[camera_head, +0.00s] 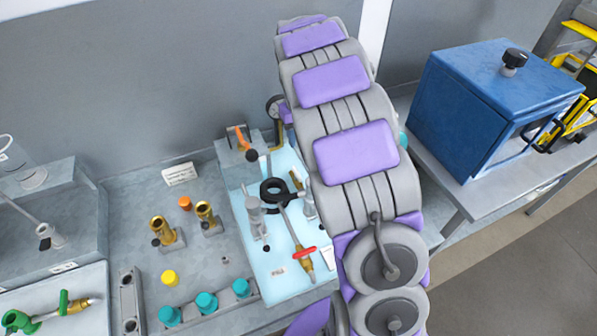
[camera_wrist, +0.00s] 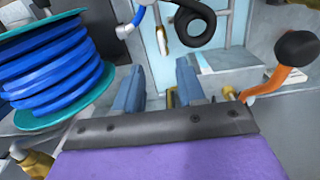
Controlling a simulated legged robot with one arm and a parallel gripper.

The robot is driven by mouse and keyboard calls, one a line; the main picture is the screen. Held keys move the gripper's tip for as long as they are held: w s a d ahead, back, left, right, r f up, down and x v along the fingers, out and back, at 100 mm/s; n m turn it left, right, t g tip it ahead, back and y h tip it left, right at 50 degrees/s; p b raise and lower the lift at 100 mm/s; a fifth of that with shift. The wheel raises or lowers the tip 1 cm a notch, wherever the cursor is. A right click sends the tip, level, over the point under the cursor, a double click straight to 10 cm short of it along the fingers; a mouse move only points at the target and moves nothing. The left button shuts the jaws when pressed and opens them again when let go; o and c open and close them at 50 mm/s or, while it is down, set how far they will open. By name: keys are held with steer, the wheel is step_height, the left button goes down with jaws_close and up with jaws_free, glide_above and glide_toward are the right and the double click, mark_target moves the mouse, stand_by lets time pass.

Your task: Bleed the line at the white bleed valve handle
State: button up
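I cannot pick out the white bleed valve handle with certainty. In the wrist view, a small white lever-like piece (camera_wrist: 125,31) shows at the top, beyond my fingers, next to a blue curved part. My gripper (camera_wrist: 158,85) shows in the wrist view as two blue-grey fingers set apart, with no object clearly held between them. A small brass piece (camera_wrist: 171,98) shows beyond the gap, beside the right finger. An orange lever with a dark knob (camera_wrist: 295,48) is to the right; it also shows in the head view (camera_head: 241,140). My arm hides the gripper in the head view.
A blue hose reel (camera_wrist: 50,70) is close on the left in the wrist view. A black ring (camera_head: 273,191) and a red handle (camera_head: 304,252) are on the pale blue panel. Brass fittings (camera_head: 163,230) and teal caps (camera_head: 207,301) stand left. A blue box (camera_head: 465,110) stands right.

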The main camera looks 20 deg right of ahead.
mark_target(299, 174)
steer(key=f, duration=0.6)
steer(key=w+f+b, duration=0.1)
steer(key=f, duration=0.5)
steer(key=w+f+b, duration=0.1)
steer(key=f, duration=0.6)
steer(key=shift+d, duration=0.3)
steer(key=shift+r, duration=0.1)
jaws_close()
